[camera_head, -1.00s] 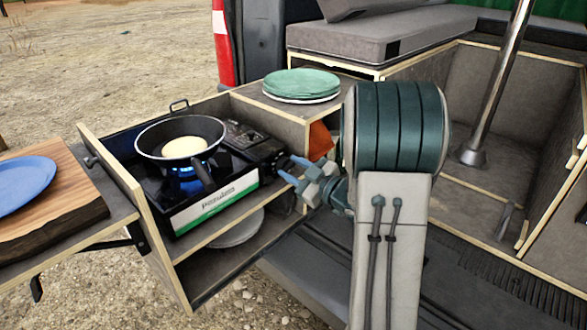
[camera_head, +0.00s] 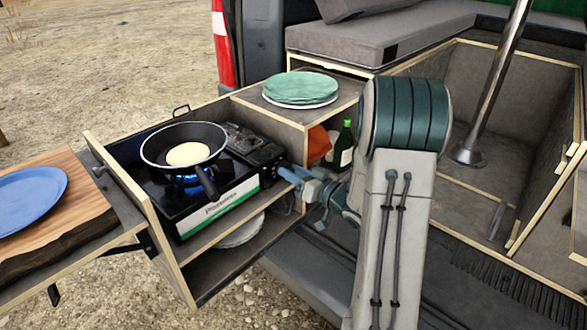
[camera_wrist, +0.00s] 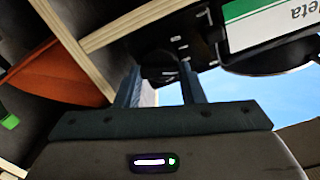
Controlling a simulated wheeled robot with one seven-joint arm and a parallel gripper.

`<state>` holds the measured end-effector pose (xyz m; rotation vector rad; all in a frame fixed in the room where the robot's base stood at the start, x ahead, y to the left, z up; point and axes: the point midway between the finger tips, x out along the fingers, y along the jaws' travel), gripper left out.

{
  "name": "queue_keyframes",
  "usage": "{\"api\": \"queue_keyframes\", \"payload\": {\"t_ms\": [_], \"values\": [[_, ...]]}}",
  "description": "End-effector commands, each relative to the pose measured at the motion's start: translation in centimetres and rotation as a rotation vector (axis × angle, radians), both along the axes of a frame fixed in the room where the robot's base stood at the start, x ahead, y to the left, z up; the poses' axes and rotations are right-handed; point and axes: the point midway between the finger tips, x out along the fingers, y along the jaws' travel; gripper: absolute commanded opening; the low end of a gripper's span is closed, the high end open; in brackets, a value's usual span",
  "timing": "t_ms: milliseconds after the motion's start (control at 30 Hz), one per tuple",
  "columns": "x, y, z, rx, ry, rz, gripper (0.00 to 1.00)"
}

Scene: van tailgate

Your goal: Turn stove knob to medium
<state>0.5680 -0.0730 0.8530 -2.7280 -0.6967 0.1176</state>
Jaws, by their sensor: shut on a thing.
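The gas stove (camera_head: 218,212) is black with a white and green front label and sits in the pull-out drawer. Its stove knob (camera_wrist: 158,66) is dark and round and lies between my two fingers in the wrist view. My gripper (camera_wrist: 160,80) is shut on the knob at the stove's right end. In the head view my gripper (camera_head: 288,174) reaches in from the right, and the knob is hidden there. A blue flame (camera_head: 187,181) burns under the black pan (camera_head: 152,152), which holds a round pale food (camera_head: 188,154). The knob's setting cannot be read.
Green plates (camera_head: 300,86) are stacked on the cabinet top behind the gripper. An orange item (camera_head: 318,143) and a green bottle (camera_head: 344,146) stand in the compartment beside it. A blue plate (camera_head: 30,200) lies on a wooden board (camera_head: 75,190) at left. Drawer panels surround the stove.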

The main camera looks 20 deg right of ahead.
Motion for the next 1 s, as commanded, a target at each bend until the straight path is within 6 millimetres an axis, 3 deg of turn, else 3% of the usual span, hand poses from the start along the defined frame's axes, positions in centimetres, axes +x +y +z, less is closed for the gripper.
{"api": "queue_keyframes", "payload": {"t_ms": [733, 767, 800, 1000], "values": [[-0.01, -0.02, -0.10, 0.075, 0.042, 0.000, 0.13], [-0.01, -0.02, -0.10, 0.075, 0.042, 0.000, 0.44], [-0.01, -0.02, -0.10, 0.075, 0.042, 0.000, 0.55], [0.00, -0.02, -0.06, 0.074, 0.042, 0.000, 0.57]]}}
